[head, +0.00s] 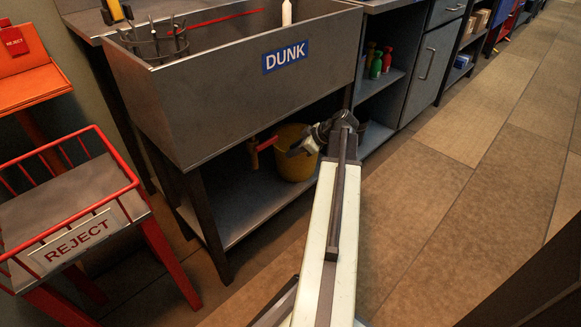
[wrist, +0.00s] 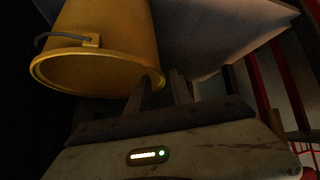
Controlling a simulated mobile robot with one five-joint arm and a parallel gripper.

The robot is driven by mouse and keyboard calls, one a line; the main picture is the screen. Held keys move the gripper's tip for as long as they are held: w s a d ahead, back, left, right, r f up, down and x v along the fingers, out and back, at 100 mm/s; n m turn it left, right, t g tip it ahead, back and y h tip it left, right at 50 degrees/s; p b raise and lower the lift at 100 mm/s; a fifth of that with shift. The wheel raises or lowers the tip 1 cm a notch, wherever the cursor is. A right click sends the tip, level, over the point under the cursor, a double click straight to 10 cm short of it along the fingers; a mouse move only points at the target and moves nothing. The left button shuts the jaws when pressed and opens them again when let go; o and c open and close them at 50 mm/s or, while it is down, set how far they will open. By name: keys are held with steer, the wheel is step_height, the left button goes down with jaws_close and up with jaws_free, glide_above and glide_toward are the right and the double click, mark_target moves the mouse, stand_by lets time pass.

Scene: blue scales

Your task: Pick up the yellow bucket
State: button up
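The yellow bucket (head: 291,160) stands upright on the lower shelf under the sink marked DUNK. My gripper (head: 306,143) is at its upper right side and hides part of its rim. In the wrist view, the bucket (wrist: 105,40) appears upside down at upper left, with its rim and a dark handle on a yellow lug showing. My gripper (wrist: 163,92) has its two dark fingers apart, with the near end of the rim by the left finger. Whether the rim lies between the fingers is too dark to tell.
The DUNK sink (head: 230,90) overhangs the shelf (head: 240,205). A red-handled valve (head: 254,153) hangs left of the bucket. A red REJECT rack (head: 75,235) stands at left. Bottles (head: 376,62) sit on a shelf to the right. The tiled floor (head: 440,200) is clear.

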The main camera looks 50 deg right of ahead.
mark_target(282, 156)
steer(key=b+x, duration=0.1)
steer(key=x, duration=0.1)
steer(key=b+x, duration=0.2)
steer(key=shift+d+f, duration=0.15)
steer(key=shift+f, duration=0.2)
steer(key=shift+w, duration=0.2)
steer(key=shift+r, duration=0.15)
steer(key=shift+c, duration=0.4)
jaws_close()
